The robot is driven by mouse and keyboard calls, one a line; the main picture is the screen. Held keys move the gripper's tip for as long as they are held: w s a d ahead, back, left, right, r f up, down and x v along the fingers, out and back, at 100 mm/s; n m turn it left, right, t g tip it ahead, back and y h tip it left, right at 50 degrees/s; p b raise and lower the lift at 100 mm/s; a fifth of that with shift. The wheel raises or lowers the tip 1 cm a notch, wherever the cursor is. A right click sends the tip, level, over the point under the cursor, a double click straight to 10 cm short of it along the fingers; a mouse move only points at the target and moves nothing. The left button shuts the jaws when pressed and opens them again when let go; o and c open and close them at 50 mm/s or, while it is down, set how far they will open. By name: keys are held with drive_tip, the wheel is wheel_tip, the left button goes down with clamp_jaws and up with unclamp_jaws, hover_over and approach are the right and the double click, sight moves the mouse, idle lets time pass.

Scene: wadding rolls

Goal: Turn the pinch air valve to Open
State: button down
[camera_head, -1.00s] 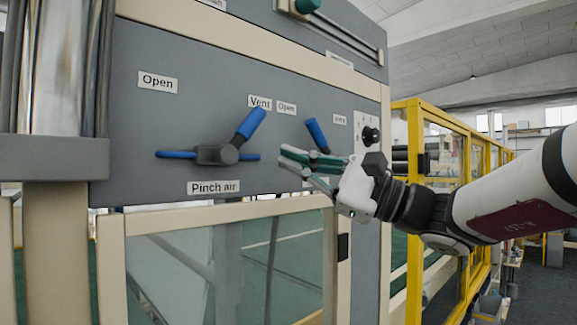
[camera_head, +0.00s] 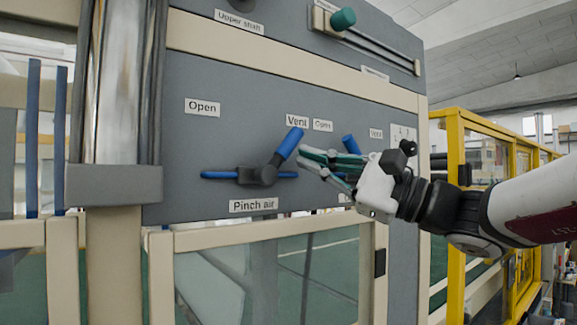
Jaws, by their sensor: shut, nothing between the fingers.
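The pinch air valve (camera_head: 257,176) is on the grey panel above the "Pinch air" label (camera_head: 254,206). Its blue lever handle (camera_head: 289,143) tilts up and right, its end just below the "Vent" label (camera_head: 297,121). The "Open" label (camera_head: 202,106) is up and left of the valve. A blue pipe runs sideways behind the valve. My gripper (camera_head: 300,159) is just right of the lever, its green-grey fingers pointing left. The fingers are shut and hold nothing. Whether they touch the lever I cannot tell.
A second blue lever (camera_head: 350,144) stands behind my gripper, between its own "Open" (camera_head: 322,125) and "Vent" (camera_head: 376,133) labels. A thick metal column (camera_head: 122,80) stands left of the panel. A yellow guard frame (camera_head: 456,220) is on the right. The panel left of the valve is clear.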

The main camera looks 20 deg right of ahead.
sight(300, 134)
drive_tip(key=shift+a+r+n+g+b, duration=0.15)
drive_tip(key=shift+r+n+g+b, duration=0.3)
drive_tip(key=shift+n, duration=0.55)
drive_tip(key=r+n+g, duration=0.1)
drive_tip(key=n, duration=0.1)
drive_tip(key=a+r+n+g+h, duration=0.1)
drive_tip(key=n, duration=0.1)
drive_tip(key=a+r+n+g+b, duration=0.1)
drive_tip(key=shift+s+a+r+n+h, duration=0.15)
drive_tip(key=shift+s+n+h, duration=0.15)
drive_tip(key=shift+s+n, duration=0.1)
drive_tip(key=a+n+h, duration=0.1)
drive_tip(key=s+a+r+n+g+h, duration=0.1)
drive_tip(key=a+n, duration=0.1)
drive_tip(key=a+n+h+p, duration=0.1)
drive_tip(key=a+n, duration=0.1)
drive_tip(key=shift+s+r+g+h, duration=0.25)
drive_tip(key=shift+s+g+h, duration=0.05)
drive_tip(key=shift+g+h, duration=0.1)
drive_tip(key=shift+r, duration=0.1)
